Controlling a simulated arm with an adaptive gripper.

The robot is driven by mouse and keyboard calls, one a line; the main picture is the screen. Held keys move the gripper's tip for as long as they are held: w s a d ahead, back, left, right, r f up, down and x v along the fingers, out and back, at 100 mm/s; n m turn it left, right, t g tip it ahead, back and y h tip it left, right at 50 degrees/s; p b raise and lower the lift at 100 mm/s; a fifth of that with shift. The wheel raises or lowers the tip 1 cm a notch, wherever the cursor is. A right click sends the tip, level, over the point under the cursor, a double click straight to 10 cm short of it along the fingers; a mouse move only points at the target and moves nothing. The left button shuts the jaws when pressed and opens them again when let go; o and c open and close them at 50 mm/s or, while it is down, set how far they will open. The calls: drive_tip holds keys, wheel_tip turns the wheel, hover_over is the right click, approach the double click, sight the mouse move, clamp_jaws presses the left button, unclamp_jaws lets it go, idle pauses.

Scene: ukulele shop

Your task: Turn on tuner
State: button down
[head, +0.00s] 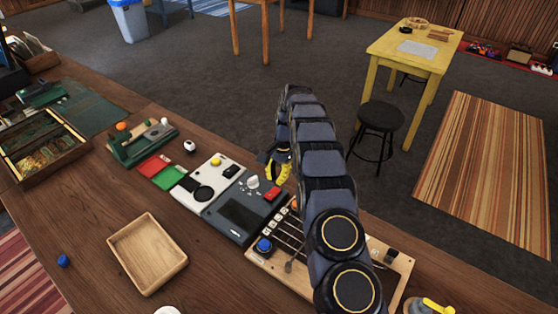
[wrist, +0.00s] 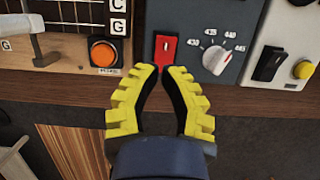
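The tuner (head: 237,216) is a dark grey box with a dark screen, on the wooden bench in the head view. Its red rocker switch (head: 272,193) and white dial (head: 252,182) are on the side away from me. In the wrist view, the red switch (wrist: 165,48) has a small white mark and sits left of the dial (wrist: 214,60), marked 435, 440 and 445. My gripper (head: 275,172) has yellow fingers and is past the tuner's far edge. Its fingertips (wrist: 163,72) are drawn together, empty, just below the red switch in the wrist view. Contact is not clear.
A stringed board (head: 262,262) with an orange button (wrist: 103,52) lies beside the tuner. A white device (head: 190,193) with a black switch (wrist: 270,64) and yellow button is on its other side.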

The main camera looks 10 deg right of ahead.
sight(273, 195)
drive_tip(key=shift+x, duration=2.4)
drive_tip(key=shift+s, duration=0.1)
drive_tip(key=shift+s+a+f+h, duration=0.1)
drive_tip(key=shift+a+f+h, duration=0.05)
drive_tip(key=shift+f+h, duration=0.15)
drive_tip(key=shift+f+t, duration=0.1)
drive_tip(key=shift+t, duration=0.3)
drive_tip(key=shift+w+d, duration=0.6)
drive_tip(key=shift+d, duration=0.1)
drive_tip(key=shift+r, duration=0.2)
